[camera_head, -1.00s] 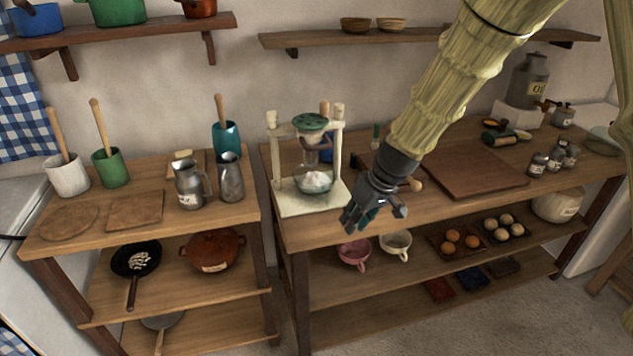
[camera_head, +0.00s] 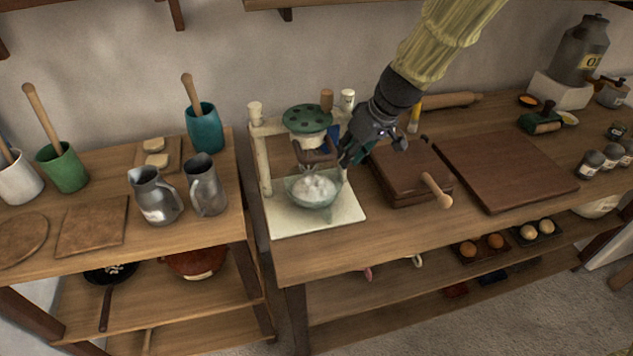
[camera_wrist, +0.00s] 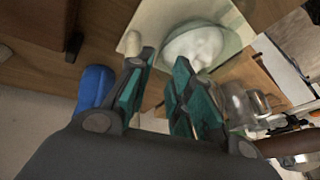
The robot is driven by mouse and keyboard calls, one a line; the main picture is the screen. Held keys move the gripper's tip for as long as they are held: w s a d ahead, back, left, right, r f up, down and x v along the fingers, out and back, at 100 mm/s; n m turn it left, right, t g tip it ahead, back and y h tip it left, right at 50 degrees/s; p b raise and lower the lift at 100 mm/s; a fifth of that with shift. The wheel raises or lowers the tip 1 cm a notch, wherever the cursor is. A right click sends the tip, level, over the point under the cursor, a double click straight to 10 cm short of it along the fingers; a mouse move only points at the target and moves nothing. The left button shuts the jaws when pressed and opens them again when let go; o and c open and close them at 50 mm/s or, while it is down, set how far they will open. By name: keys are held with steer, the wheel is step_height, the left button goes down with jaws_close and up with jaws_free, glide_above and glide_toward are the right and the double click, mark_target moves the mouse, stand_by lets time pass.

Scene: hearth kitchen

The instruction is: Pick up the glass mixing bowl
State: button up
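The glass mixing bowl (camera_head: 314,190) holds white contents and sits on the pale base (camera_head: 335,212) of a stand on the right-hand table. A green perforated top (camera_head: 307,119) and a dark mixing part are above it. My gripper (camera_head: 347,158) is just right of the stand, above and to the right of the bowl, not touching it. In the wrist view the bowl (camera_wrist: 194,47) shows beyond the fingertips. The teal-padded fingers (camera_wrist: 160,80) are apart with nothing between them.
The stand's posts (camera_head: 262,160) flank the bowl. A dark wooden block with a handle (camera_head: 410,170) and a large board (camera_head: 505,170) lie to the right. Metal jugs (camera_head: 155,195) stand on the left table. Bare tabletop (camera_head: 350,245) lies in front of the stand.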

mark_target(330, 181)
steer(key=x, duration=0.5)
steer(key=shift+p, duration=0.3)
steer(key=shift+s, duration=0.4)
steer(key=shift+a+f+p, duration=0.15)
steer(key=shift+f+p, duration=0.15)
steer(key=shift+f, duration=0.1)
steer(key=x, duration=0.3)
steer(key=shift+w+f+p, duration=0.1)
steer(key=shift+w+p, duration=0.2)
steer(key=shift+s+f, duration=0.15)
steer(key=shift+f, duration=0.15)
